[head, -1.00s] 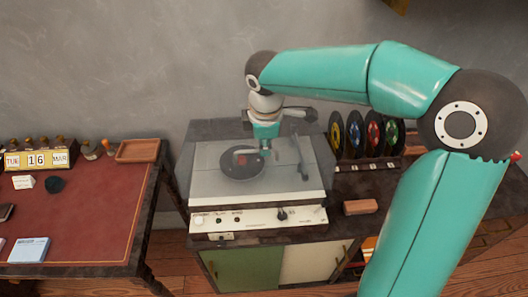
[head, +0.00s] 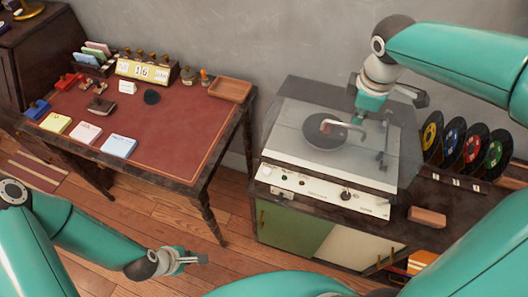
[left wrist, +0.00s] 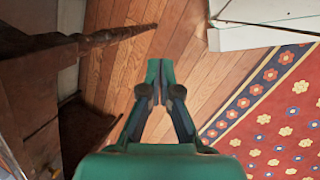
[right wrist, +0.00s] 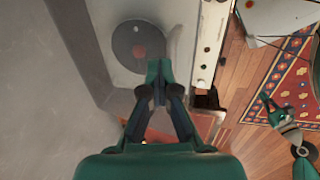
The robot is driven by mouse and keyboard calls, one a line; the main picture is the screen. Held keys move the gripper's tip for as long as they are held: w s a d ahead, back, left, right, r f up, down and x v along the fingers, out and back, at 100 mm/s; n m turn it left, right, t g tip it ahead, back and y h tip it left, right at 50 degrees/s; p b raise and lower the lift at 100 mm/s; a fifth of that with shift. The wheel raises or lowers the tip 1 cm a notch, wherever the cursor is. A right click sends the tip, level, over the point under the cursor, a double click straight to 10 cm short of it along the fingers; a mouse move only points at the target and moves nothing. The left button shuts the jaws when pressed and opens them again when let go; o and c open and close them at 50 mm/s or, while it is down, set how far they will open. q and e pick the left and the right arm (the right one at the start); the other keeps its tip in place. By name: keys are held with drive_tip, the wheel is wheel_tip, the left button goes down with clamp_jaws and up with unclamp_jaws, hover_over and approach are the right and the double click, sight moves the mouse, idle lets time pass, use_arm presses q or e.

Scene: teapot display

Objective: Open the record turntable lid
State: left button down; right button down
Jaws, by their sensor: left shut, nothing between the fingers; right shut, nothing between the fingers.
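The record turntable (head: 320,190) stands on a cabinet, with a black record (head: 322,133) on its deck. Its clear lid (head: 300,110) appears down over the deck; its exact angle is hard to tell. My right gripper (head: 357,118) is shut and empty at the lid's upper area, beside the record in the picture; I cannot tell whether it touches the lid. My left gripper (head: 200,259) is shut and empty over the floor, left of the cabinet, far from the turntable.
A red-topped desk (head: 170,125) with cards, stamps and a calendar (head: 143,70) stands to the left. Coloured records (head: 472,145) stand in a rack right of the turntable, with a brown block (head: 427,217) in front. Open wooden floor (head: 225,235) lies between desk and cabinet.

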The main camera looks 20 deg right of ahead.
use_arm(q)
drive_tip(key=w+d+r+n+t, duration=0.55)
drive_tip(key=w+r+n, duration=0.45)
drive_tip(key=n, duration=0.6)
use_arm(e)
drive_tip(key=shift+w, duration=0.1)
use_arm(q)
drive_tip(key=s+d+r+m+t+h, duration=0.2)
drive_tip(key=d+r+h, duration=0.1)
drive_tip(key=d+r, duration=1)
drive_tip(key=shift+g, duration=0.25)
drive_tip(key=x, duration=0.4)
drive_tip(key=s+d+x, duration=0.1)
drive_tip(key=x, duration=0.7)
drive_tip(key=shift+d+f, duration=0.4)
drive_tip(key=shift+d, duration=0.15)
drive_tip(key=r, duration=0.3)
drive_tip(key=shift+w+d, duration=0.1)
drive_tip(key=shift+w, duration=0.1)
drive_tip(key=shift+r, duration=0.35)
drive_tip(key=shift+w+d+r, duration=0.1)
drive_tip(key=shift+r, duration=0.25)
drive_tip(key=shift+r, duration=0.15)
